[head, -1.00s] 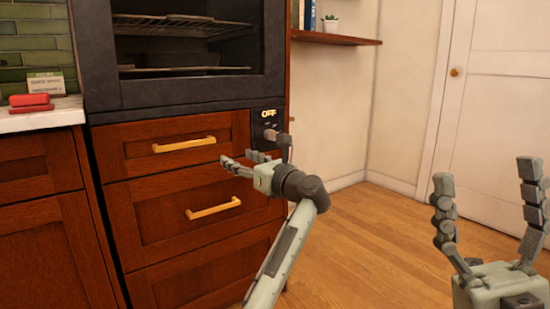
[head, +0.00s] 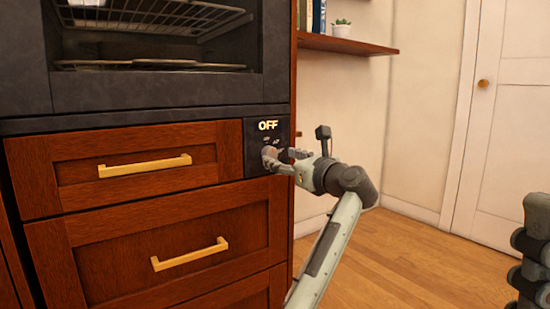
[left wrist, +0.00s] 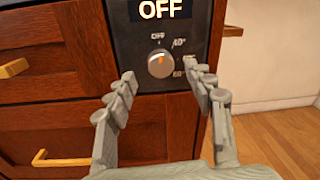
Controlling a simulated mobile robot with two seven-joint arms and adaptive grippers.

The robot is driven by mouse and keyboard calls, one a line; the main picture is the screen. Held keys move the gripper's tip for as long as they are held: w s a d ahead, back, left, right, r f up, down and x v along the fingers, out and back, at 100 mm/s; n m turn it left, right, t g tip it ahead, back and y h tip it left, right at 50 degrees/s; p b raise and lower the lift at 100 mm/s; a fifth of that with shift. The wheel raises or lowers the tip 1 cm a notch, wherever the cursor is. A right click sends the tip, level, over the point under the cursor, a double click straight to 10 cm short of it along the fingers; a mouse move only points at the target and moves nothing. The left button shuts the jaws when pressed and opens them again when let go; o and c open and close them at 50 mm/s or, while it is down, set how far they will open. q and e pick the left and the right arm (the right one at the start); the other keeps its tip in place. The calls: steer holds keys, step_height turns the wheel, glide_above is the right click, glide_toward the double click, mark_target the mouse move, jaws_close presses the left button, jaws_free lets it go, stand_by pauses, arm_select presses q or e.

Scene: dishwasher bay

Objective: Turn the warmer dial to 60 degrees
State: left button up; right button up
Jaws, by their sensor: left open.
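The warmer dial (left wrist: 161,63) is a round silver knob with an orange mark pointing up toward the OFF label. It sits on a black control panel (left wrist: 135,35) with further labels at its right, one reading 60°. A display (head: 268,125) above it reads OFF. My left gripper (left wrist: 160,82) is open, with one finger on each side just below the dial and no visible contact. In the head view its fingers (head: 283,155) cover most of the dial. My right gripper (head: 533,240) shows only partly at the right edge.
An oven (head: 160,90) with wire racks is above the panel. Wooden drawers with gold handles (head: 145,167) are to the left and below. A shelf (head: 345,44) with books and a plant hangs at the right. The floor (head: 400,260) at right is clear.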

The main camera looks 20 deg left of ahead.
mark_target(272, 154)
arm_select(q)
steer(key=shift+x, duration=2.05)
steer(key=c, duration=1.2)
